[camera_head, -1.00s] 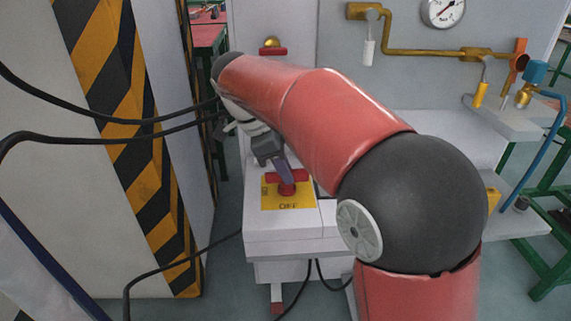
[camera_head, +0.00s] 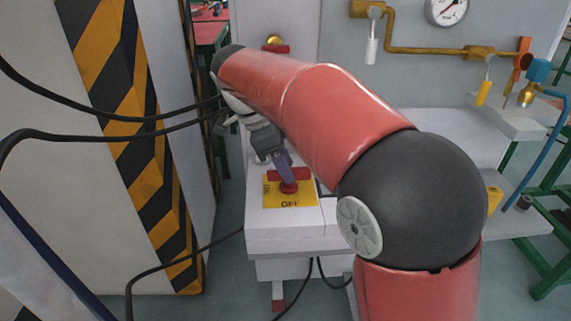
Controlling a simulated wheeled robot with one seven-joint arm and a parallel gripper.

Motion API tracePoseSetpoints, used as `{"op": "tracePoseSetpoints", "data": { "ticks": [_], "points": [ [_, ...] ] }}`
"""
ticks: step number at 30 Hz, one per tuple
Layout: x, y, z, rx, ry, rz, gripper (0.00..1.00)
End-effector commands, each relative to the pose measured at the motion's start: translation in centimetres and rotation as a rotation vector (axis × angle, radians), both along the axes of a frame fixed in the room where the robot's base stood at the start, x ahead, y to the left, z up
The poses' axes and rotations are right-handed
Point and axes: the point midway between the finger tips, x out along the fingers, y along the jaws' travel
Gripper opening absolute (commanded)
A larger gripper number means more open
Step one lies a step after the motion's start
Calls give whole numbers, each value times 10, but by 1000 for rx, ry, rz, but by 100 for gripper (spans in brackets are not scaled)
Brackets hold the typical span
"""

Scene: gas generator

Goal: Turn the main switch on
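The main switch is a red rotary handle (camera_head: 299,173) on a yellow plate (camera_head: 290,200) marked "OFF", on top of a white box. The handle lies roughly left to right across the plate. My gripper (camera_head: 287,179) comes down from the upper left, its dark finger at the middle of the red handle. Contact looks likely, but the finger hides part of the handle. Only one finger shows clearly, so whether it is open or shut on the handle cannot be told.
A striped yellow-black pillar (camera_head: 145,150) stands close on the left, with black cables (camera_head: 110,125) crossing it. Behind are brass pipes (camera_head: 430,51), a pressure gauge (camera_head: 446,10) and a blue valve (camera_head: 538,71). A red knob (camera_head: 275,49) with a brass top is at the back.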

Motion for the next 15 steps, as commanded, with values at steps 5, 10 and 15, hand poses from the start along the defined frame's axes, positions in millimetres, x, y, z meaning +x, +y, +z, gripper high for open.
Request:
{"op": "tracePoseSetpoints", "data": {
  "ticks": [5,10,15],
  "points": [
    [0,13,29,2,-3,2,38],
    [-1,23,54,2,-3,2,38],
    [-2,27,64,1,-1,0,38]
  ]
}}
